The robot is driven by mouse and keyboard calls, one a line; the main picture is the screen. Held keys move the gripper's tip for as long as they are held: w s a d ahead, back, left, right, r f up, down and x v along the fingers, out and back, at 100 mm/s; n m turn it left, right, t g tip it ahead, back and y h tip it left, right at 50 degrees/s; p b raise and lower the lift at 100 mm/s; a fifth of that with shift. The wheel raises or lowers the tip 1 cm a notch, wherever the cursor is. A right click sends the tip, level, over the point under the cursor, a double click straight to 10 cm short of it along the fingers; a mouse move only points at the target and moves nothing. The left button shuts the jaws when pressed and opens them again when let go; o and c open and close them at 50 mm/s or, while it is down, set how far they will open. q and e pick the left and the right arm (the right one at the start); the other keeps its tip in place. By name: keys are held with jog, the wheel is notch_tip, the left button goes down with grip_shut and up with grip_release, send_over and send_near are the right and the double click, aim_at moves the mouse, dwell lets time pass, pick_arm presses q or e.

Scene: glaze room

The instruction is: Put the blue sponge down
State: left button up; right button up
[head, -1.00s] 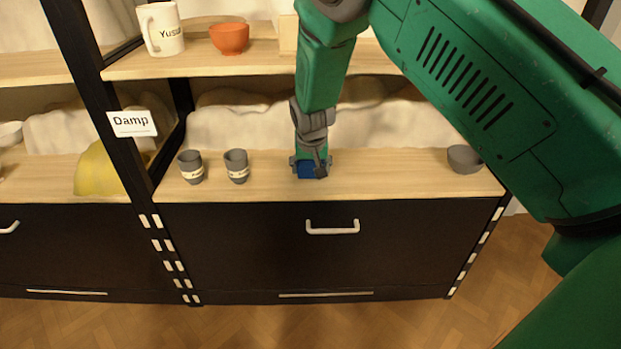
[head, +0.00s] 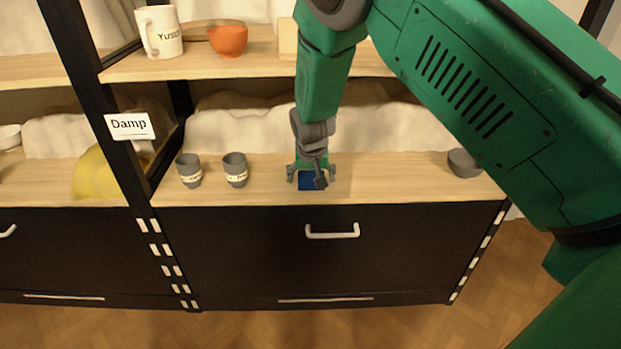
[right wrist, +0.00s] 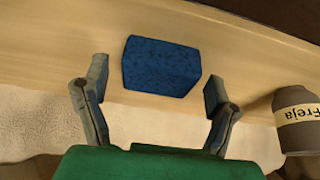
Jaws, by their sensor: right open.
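The blue sponge (head: 308,182) rests on the wooden shelf board above the dark drawer, partly hidden by my right gripper in the head view. In the right wrist view the whole sponge (right wrist: 161,66) shows, lying on the pale wood. My right gripper (head: 311,182) is at the sponge, coming from above. Its fingers (right wrist: 152,92) are spread, one on each side, with a gap between each finger and the sponge. My left gripper is not in either view.
Two grey cups (head: 189,170) (head: 235,169) stand left of the sponge; one labelled "Freja" (right wrist: 297,120) shows in the right wrist view. A grey bowl (head: 463,163) stands at the right end. An upper shelf (head: 270,62) holds a white mug (head: 160,31) and an orange bowl (head: 228,41).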

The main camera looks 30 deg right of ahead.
jog(key=p+v, duration=0.3)
jog(key=v, duration=0.8)
jog(key=s+a+f+n+g, duration=0.1)
jog(key=s+f+n+g, duration=0.15)
jog(key=s+f, duration=1.25)
jog(key=s+a+f+n+y, duration=0.1)
jog(key=s+a+f+n, duration=0.1)
jog(key=s, duration=0.8)
jog(key=s+a+f+n+y, duration=0.1)
jog(key=s+a+f+n, duration=0.1)
jog(key=s, duration=0.8)
notch_tip(320, 180, down, 3)
jog(key=shift+s+a+r+g, duration=0.1)
jog(key=shift+s+a+g, duration=0.25)
jog(key=shift+a, duration=0.55)
jog(key=shift+r, duration=0.1)
notch_tip(320, 180, up, 9)
jog(key=p, duration=1)
jog(key=shift+w+r, duration=0.15)
